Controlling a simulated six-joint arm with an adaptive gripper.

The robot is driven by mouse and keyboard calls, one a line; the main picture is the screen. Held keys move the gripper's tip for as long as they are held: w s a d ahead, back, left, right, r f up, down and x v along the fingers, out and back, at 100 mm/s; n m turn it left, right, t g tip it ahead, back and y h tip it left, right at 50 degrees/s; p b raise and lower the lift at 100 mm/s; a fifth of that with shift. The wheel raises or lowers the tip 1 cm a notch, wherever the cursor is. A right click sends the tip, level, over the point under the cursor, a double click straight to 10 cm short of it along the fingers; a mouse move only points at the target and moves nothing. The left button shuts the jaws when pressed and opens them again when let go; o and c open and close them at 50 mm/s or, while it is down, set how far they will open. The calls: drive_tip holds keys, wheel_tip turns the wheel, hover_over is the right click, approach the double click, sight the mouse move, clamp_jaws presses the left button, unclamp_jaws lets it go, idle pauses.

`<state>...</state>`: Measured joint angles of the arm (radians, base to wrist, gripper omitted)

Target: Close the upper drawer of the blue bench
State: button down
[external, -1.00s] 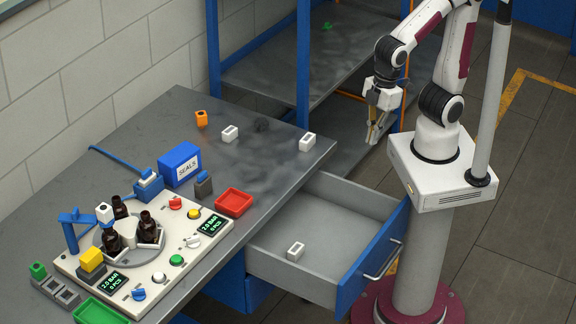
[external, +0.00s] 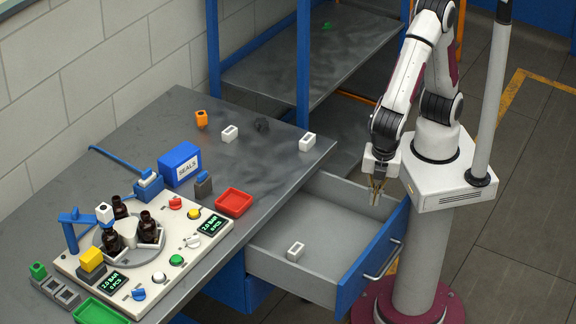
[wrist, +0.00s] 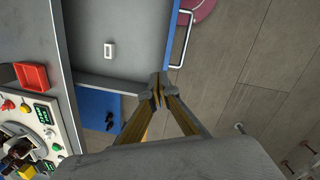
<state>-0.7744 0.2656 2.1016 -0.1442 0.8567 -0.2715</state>
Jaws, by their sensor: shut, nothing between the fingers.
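The upper drawer (external: 320,232) of the blue bench is pulled out, with its blue front (external: 372,262) standing away from the bench. A metal bar handle (external: 383,262) is on the outer side of the front; the handle also shows in the wrist view (wrist: 186,40). A white block (external: 295,251) with a slot lies on the drawer floor. My gripper (external: 375,198) is shut and empty, pointing down. In the external view it appears near the far end of the drawer front, above it. In the wrist view its fingertips (wrist: 158,88) appear over the drawer's corner by the front. I cannot tell whether it touches.
The bench top (external: 255,165) holds a red tray (external: 234,203), a SEALS box (external: 180,164), white blocks and a panel (external: 140,290) with amber bottles. A shelf rack (external: 305,60) stands behind. Open floor (wrist: 245,60) lies outside the drawer front.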

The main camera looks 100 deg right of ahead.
drive_tip(key=w+a+f+n+t, duration=0.1)
drive_tip(key=a+f+n, duration=0.5)
drive_tip(key=a+n, duration=0.1)
drive_tip(key=w+a+f+n, duration=0.2)
drive_tip(key=a+f+n, duration=0.4)
drive_tip(key=a, duration=0.3)
drive_tip(key=shift+a+f+n+t, duration=0.25)
drive_tip(key=shift+a+n+t, duration=0.05)
drive_tip(key=shift+n+t, duration=0.1)
drive_tip(key=shift+w+f, duration=0.1)
drive_tip(key=shift+f, duration=0.05)
hover_over(354, 287)
drive_tip(key=w+a, duration=0.2)
drive_tip(key=a, duration=0.3)
drive_tip(key=shift+s+a+f+x, duration=0.15)
drive_tip(key=shift+s+x, duration=0.2)
drive_tip(key=shift+x, duration=1.2)
drive_tip(key=shift+s+a+x, duration=0.1)
drive_tip(key=shift+s+x, duration=0.2)
drive_tip(key=shift+x, duration=1.25)
drive_tip(key=shift+s+a+f+x, duration=0.15)
drive_tip(key=shift+s+x, duration=0.2)
drive_tip(key=shift+x, duration=1.2)
drive_tip(key=shift+w+d+r, duration=0.1)
drive_tip(key=shift+r, duration=0.05)
